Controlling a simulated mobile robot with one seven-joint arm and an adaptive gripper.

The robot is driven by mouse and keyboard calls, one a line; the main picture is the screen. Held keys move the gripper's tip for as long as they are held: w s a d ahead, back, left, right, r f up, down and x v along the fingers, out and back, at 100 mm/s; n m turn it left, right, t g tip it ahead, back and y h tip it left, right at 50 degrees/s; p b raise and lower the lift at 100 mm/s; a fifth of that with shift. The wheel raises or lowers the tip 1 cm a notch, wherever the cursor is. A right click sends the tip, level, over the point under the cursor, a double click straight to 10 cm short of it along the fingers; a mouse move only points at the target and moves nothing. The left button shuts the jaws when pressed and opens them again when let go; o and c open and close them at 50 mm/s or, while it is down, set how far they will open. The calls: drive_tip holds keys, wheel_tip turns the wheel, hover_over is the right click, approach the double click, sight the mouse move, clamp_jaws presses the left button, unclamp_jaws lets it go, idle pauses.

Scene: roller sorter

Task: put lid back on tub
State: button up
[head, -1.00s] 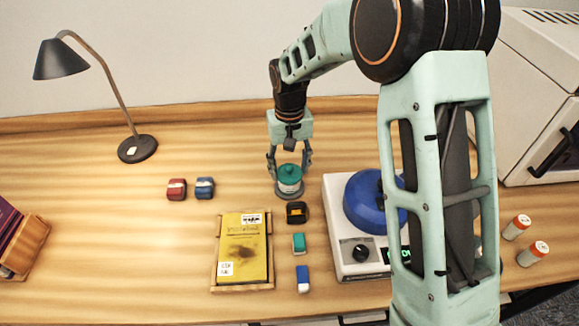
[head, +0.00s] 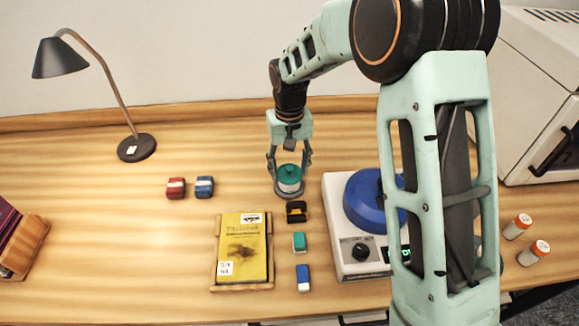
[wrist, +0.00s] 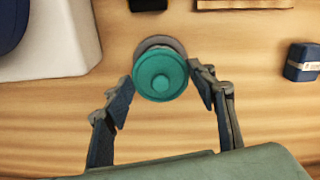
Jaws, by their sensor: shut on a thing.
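The teal lid (head: 289,170) with its round knob sits at the top of the small white tub (head: 290,187), looking roughly level. The tub stands on a grey round base on the table. My gripper (head: 290,164) points down over it and is shut on the lid, one finger on each side. In the wrist view the lid (wrist: 160,75) lies between the two fingertips and hides most of the tub. Whether the lid is fully seated on the rim cannot be told.
A black-and-yellow item (head: 297,211) stands just in front of the tub. A scale with a blue round top (head: 365,200) is to the right, a yellow book in a tray (head: 242,247) to the front left.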

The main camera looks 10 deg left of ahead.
drive_tip(key=o, duration=0.8)
drive_tip(key=shift+o, duration=0.8)
drive_tip(key=o, duration=0.4)
drive_tip(key=shift+r, duration=0.15)
drive_tip(key=shift+r+p, duration=2.3)
drive_tip(key=shift+r, duration=1.1)
